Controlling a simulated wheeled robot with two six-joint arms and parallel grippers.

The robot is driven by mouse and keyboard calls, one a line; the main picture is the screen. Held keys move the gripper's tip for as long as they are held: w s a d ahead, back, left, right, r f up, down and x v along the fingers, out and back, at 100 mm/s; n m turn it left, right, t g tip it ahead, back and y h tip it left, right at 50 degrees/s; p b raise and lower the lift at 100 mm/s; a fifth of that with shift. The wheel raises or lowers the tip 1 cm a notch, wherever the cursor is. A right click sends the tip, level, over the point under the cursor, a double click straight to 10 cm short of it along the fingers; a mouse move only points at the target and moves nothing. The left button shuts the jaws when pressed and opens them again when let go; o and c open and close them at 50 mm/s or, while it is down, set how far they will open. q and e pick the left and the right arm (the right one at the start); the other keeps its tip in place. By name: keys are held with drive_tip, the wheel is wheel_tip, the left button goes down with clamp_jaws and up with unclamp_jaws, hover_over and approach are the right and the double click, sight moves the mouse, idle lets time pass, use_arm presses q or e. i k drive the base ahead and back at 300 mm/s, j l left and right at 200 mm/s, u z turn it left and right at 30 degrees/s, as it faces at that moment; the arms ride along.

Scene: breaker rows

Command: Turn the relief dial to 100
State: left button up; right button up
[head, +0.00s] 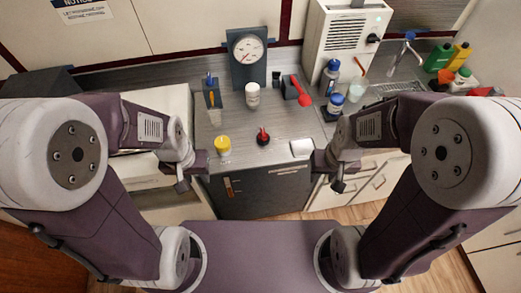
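A round white gauge with a red needle (248,49) is on a dark upright panel at the back of the counter. Its numbers are too small to read. A small red-topped black knob-like piece (263,137) stands on the counter near the front edge. I cannot tell which of these is the relief dial. My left gripper (192,174) is at the counter's front edge, left of the red-topped piece, its fingers apart and empty. My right gripper (329,173) is at the front edge to the right, its fingers apart and empty. Neither touches the gauge or the red-topped piece.
A yellow-lidded jar (223,146), a white bottle (253,95) and a red-handled item (301,92) stand on the counter. A white machine (343,42) with a black knob is behind right. Blue-capped bottles (335,104) stand before it. A white block (301,147) is near my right gripper.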

sight(276, 74)
drive_tip(key=i+l+u, duration=0.1)
drive_tip(key=l, duration=0.25)
drive_tip(key=i+l+u, duration=0.1)
drive_tip(key=i+l, duration=0.2)
drive_tip(key=i+l+u, duration=0.1)
drive_tip(key=l, duration=0.3)
drive_tip(key=i, duration=0.1)
